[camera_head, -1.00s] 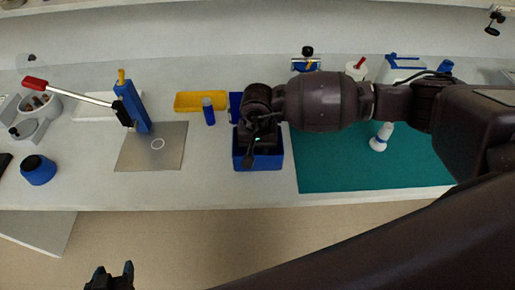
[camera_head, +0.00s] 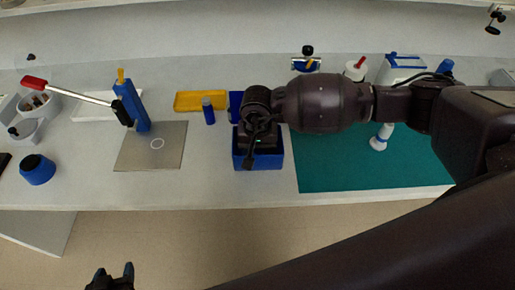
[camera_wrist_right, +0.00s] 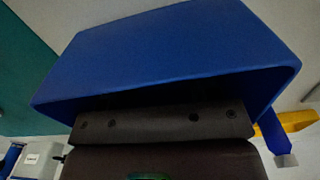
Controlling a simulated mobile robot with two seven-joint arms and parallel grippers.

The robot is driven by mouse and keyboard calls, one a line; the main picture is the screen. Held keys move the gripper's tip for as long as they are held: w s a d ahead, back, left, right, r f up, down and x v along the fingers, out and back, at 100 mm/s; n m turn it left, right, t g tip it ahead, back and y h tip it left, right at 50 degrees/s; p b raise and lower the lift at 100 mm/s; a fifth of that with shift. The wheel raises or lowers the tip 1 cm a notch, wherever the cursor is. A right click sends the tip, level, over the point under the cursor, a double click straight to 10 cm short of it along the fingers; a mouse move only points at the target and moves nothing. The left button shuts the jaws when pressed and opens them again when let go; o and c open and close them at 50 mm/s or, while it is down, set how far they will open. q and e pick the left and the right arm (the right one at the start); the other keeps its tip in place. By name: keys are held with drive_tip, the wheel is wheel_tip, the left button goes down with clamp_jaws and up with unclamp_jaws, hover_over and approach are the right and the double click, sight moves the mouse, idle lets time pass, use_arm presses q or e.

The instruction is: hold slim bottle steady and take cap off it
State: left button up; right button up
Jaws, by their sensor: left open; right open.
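A slim blue bottle (camera_head: 209,115) with a grey cap (camera_head: 207,101) stands upright on the bench, left of the blue bin. It also shows at the right of the right wrist view (camera_wrist_right: 272,130). A white bottle (camera_head: 377,143) with a blue band stands on the green mat, partly behind my right arm. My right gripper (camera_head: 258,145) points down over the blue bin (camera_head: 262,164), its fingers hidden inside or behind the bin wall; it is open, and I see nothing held. My left gripper (camera_head: 114,276) is open and empty at the bottom edge, in front of the bench.
A yellow tray (camera_head: 201,101) lies behind the blue bottle. A metal plate (camera_head: 140,160) and a blue press with a red-tipped lever (camera_head: 133,105) stand to the left. A green mat (camera_head: 340,177) covers the right. Bare bench lies in front of the blue bottle.

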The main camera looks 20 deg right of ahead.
sight(258, 151)
drive_tip(key=shift+r, duration=0.4)
wheel_tip(258, 151, up, 11)
drive_tip(key=shift+r, duration=0.2)
drive_tip(key=shift+s, duration=0.15)
